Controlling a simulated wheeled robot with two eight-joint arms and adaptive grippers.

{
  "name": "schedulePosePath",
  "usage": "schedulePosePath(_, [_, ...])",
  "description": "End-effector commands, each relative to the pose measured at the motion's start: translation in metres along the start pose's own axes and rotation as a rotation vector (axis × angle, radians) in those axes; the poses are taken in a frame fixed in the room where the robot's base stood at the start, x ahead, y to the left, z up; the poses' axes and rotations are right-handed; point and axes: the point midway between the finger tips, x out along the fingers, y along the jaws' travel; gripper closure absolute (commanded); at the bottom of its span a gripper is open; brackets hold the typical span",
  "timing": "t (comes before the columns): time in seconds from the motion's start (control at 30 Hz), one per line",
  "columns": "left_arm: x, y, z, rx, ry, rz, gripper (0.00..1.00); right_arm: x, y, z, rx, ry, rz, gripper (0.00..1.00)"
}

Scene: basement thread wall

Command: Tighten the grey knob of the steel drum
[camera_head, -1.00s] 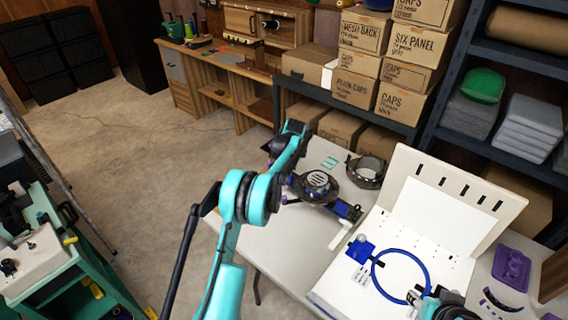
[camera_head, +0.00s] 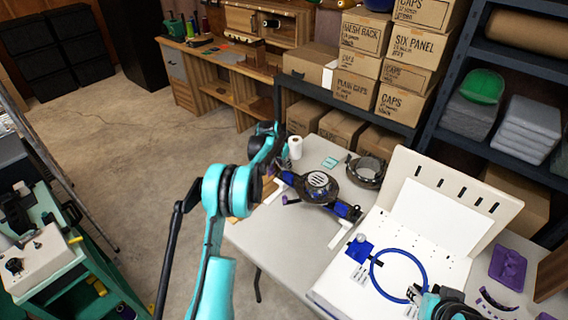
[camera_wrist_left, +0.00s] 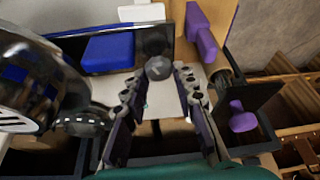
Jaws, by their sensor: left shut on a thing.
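The steel drum (camera_head: 318,188) is a round dark metal piece on a blue and white fixture on the white table; it also fills the left of the left wrist view (camera_wrist_left: 38,88). The grey knob (camera_wrist_left: 158,68) shows beside it, in front of a dark block. My left gripper (camera_wrist_left: 159,86) has its two fingers on either side of the knob and is shut on it; the exact contact is hard to see. In the head view my arm largely hides this gripper. My right gripper (camera_head: 440,304) is partly in view at the blue hoop; its fingers are unclear.
A blue hoop (camera_head: 372,270) lies on a white board at the right. A second metal ring (camera_head: 366,170) stands behind the drum. A white roll (camera_head: 295,147) stands at the table's back left. Purple parts (camera_wrist_left: 203,32) lie near the gripper. Free table shows in front.

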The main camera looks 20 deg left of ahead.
Motion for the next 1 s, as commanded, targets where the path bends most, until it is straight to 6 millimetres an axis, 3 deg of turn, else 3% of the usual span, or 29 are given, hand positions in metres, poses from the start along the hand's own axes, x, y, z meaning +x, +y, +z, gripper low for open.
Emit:
schedulePosePath(0.5, [0.0002,-0.0020,-0.0002,0.324,-0.001,0.133,1.00,-0.0067,0.0000,-0.0048,0.000,0.000,0.000,0.60])
schedulePosePath(1.0, [0.0004,-0.0016,-0.0002,0.390,-0.001,0.161,1.00,-0.0076,0.0000,-0.0054,0.000,0.000,0.000,0.60])
